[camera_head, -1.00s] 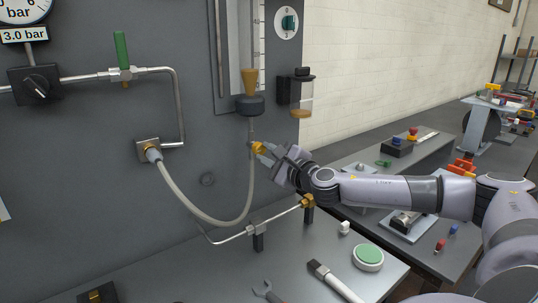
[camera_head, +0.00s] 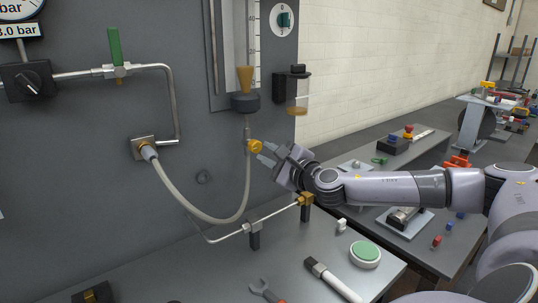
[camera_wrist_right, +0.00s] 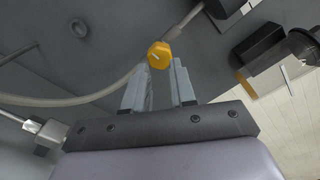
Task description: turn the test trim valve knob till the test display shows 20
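A small yellow knob (camera_head: 254,146) sits on the grey panel, below the sight tube, at the valve where a grey hose ends; I take it as the trim valve knob. It also shows in the right wrist view (camera_wrist_right: 159,55), just beyond my fingertips. My right gripper (camera_head: 267,153) is just to the right of the knob. In the right wrist view its two fingers (camera_wrist_right: 159,72) are apart with nothing between them, pointing at the knob. A digital display (camera_head: 10,31) at the top left, cut by the frame edge, reads about 3.0 bar. No display showing 20 is visible. My left gripper is out of view.
A black selector (camera_head: 30,82) and a green-handled valve (camera_head: 115,50) are on the panel at left. A glass bowl filter (camera_head: 298,90) sticks out above my right gripper. A brass-ended pipe (camera_head: 304,199) runs below it.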

